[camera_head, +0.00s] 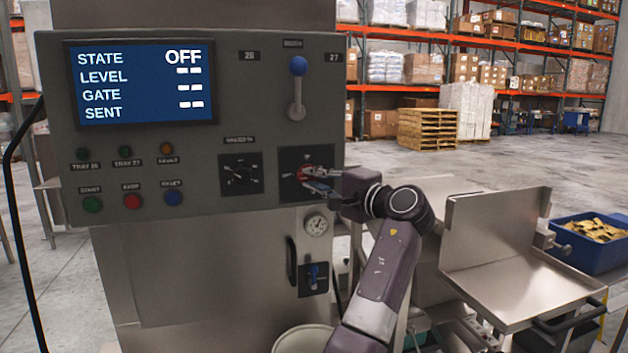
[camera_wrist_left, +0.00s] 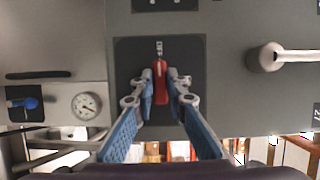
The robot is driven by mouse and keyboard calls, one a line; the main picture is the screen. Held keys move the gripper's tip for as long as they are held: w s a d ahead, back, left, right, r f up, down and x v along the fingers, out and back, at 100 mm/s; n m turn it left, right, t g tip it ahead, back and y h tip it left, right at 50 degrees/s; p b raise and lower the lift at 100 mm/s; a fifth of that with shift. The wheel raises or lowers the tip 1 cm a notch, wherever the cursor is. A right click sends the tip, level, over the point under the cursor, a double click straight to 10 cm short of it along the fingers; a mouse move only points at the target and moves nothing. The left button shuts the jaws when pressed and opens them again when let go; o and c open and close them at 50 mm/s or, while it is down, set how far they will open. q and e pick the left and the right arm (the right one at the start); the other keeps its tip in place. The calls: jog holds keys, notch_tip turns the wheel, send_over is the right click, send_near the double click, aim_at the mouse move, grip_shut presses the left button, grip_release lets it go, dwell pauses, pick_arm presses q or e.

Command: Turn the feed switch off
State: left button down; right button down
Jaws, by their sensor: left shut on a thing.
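The red feed switch handle (camera_head: 303,172) sits on a dark square plate (camera_head: 293,156) at the lower right of the grey control panel (camera_head: 232,75). In the left wrist view the red handle (camera_wrist_left: 160,84) lies between the two fingers of my left gripper (camera_wrist_left: 160,92), which is shut on it. In the head view the left gripper (camera_head: 315,180) reaches the switch from the right and partly covers it. The panel screen (camera_head: 140,84) reads STATE OFF, with dashes for LEVEL, GATE and SENT. My right gripper is in neither view.
A blue-knobbed lever (camera_head: 298,88) stands above the switch, and a black rotary dial (camera_head: 240,174) is to its left. Below are a round gauge (camera_head: 315,225) and a blue valve handle (camera_head: 314,276). A steel tray (camera_head: 520,285) and blue bin (camera_head: 590,250) stand at right.

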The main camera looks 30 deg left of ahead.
pick_arm(q)
jog(key=c, duration=1.9)
grip_release()
jog(key=shift+c, duration=0.2)
jog(key=shift+d, duration=0.1)
jog(key=v, duration=1.2)
